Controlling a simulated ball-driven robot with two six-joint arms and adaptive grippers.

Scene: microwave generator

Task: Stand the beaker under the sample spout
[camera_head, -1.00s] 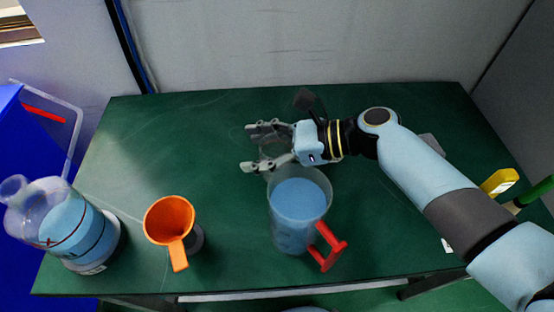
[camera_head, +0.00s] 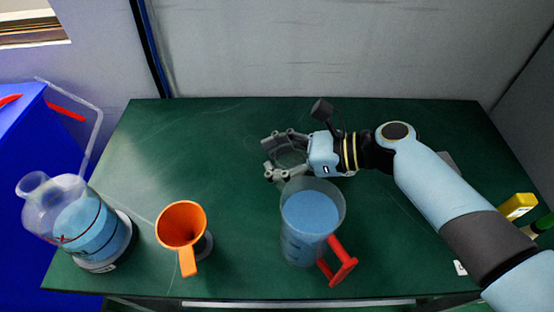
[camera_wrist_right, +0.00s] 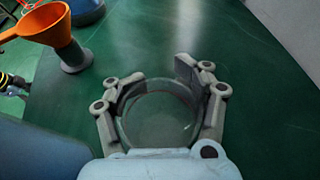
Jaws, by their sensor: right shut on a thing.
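The small clear beaker (camera_wrist_right: 158,115) stands between the fingers of my right gripper (camera_wrist_right: 152,85) in the right wrist view. The fingers have curled around its sides. In the head view the beaker (camera_head: 291,157) shows faintly inside the right gripper (camera_head: 270,157), low over the green table, behind the large clear vessel. I cannot tell whether its base touches the table. I cannot make out a sample spout for certain.
A large vessel of blue liquid (camera_head: 310,212) with a red handle (camera_head: 339,262) stands close in front of the gripper. An orange funnel (camera_head: 182,222) and a blue-filled flask (camera_head: 92,232) stand to the left. The green table (camera_head: 215,130) is clear at the back left.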

